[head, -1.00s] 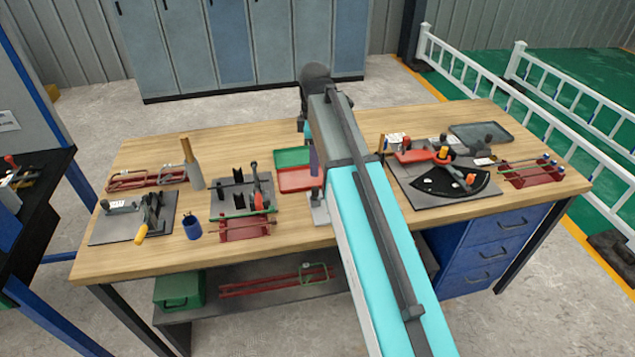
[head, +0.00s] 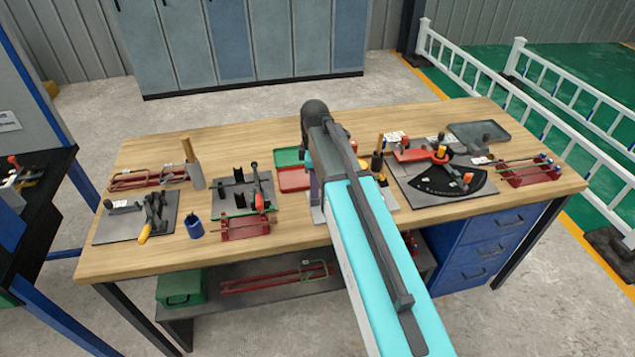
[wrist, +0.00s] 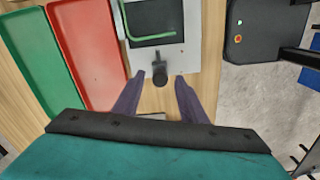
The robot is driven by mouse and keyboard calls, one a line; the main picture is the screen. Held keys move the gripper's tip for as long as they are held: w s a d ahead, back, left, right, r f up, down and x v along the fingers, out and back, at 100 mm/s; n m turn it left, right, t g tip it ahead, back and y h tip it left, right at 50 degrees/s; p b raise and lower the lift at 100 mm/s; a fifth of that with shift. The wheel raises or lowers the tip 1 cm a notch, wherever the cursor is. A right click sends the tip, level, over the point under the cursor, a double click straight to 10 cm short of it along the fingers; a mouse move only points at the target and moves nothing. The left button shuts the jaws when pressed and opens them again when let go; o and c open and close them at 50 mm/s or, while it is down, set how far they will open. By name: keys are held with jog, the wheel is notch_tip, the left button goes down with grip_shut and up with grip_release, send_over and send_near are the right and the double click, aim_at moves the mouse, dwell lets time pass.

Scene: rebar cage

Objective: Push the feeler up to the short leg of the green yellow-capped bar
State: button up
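In the wrist view, a green bent bar (wrist: 150,39) lies on a light grey plate (wrist: 172,55) with a dark panel (wrist: 155,17). One stretch of the bar runs up the left side and out of the frame. Its yellow cap is not visible, and I cannot tell which stretch is the short leg. A dark knobbed piece (wrist: 160,79), apparently the feeler, stands at the plate's near edge, below the bar in the picture. My gripper (wrist: 160,76) is open, its two purple fingers either side of that knob with gaps showing. In the head view my arm hides most of this fixture.
Green (wrist: 27,75) and red (wrist: 86,50) trays lie close on the left. A dark scale plate (head: 445,182) is to the right in the head view. A bending jig (head: 242,190) and red rack (head: 245,226) stand left. Bare wood lies near the front edge.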

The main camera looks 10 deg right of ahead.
jog(key=shift+f, duration=0.15)
grip_shut()
